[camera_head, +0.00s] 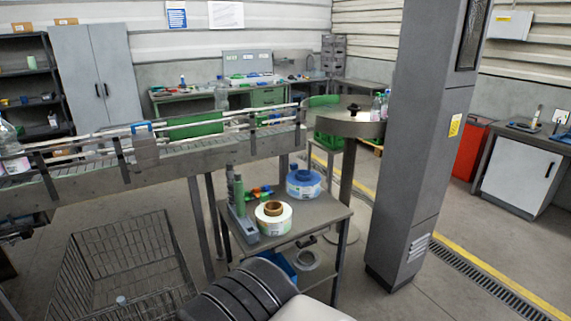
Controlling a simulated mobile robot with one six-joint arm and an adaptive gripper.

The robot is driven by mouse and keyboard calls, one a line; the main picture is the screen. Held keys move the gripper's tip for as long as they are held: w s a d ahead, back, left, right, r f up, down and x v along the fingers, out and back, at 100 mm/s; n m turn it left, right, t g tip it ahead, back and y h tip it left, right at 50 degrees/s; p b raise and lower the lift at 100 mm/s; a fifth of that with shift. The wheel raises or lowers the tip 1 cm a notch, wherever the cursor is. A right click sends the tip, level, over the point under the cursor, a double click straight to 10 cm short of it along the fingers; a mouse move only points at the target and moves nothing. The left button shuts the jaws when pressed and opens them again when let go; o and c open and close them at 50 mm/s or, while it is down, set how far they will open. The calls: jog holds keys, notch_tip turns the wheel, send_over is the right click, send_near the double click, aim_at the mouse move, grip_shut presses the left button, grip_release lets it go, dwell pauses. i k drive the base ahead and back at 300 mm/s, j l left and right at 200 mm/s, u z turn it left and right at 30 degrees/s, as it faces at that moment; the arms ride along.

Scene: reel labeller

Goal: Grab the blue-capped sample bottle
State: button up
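A small clear bottle with a pale blue top (121,301) shows at the bottom of the wire basket, low on the left. It is tiny here, and I cannot tell whether it is the sample bottle. Small bottles (377,107) stand at the right edge of the round table beside the grey column; their cap colours are hard to tell. A large clear bottle (8,140) stands on the conveyor at the far left, cut by the picture edge. Dark and pale parts of my own body show at the bottom middle. My gripper is not in view.
The wire basket (75,262) stands on the floor at left. The conveyor (85,177) crosses above it. A thick column (415,150) blocks the right; floor beyond is clear.

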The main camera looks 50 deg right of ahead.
aim_at(384, 117)
jog(key=z, duration=2.3)
jog(key=i+l+z, duration=0.3)
jog(key=i+l, duration=0.35)
jog(key=i+l+z, duration=0.35)
jog(key=i, duration=0.3)
jog(key=i+l+z, duration=0.2)
jog(key=i+z, duration=0.15)
jog(key=i, duration=0.3)
jog(key=i+z, duration=0.3)
jog(key=i, duration=0.35)
jog(key=i+u, duration=0.15)
jog(key=i, duration=0.35)
jog(key=i+l+u, duration=0.15)
jog(key=i, duration=0.35)
jog(key=i+u, duration=0.2)
jog(key=i, duration=0.3)
jog(key=i+l+u, duration=0.15)
jog(key=i, duration=0.3)
jog(key=i+j+u, duration=0.2)
jog(key=i+u, duration=0.75)
jog(key=i, duration=0.15)
jog(key=i+l+u, duration=0.2)
jog(key=i+u, duration=0.3)
jog(key=i+l+u, duration=0.5)
jog(key=i+j, duration=0.05)
jog(key=j, duration=0.05)
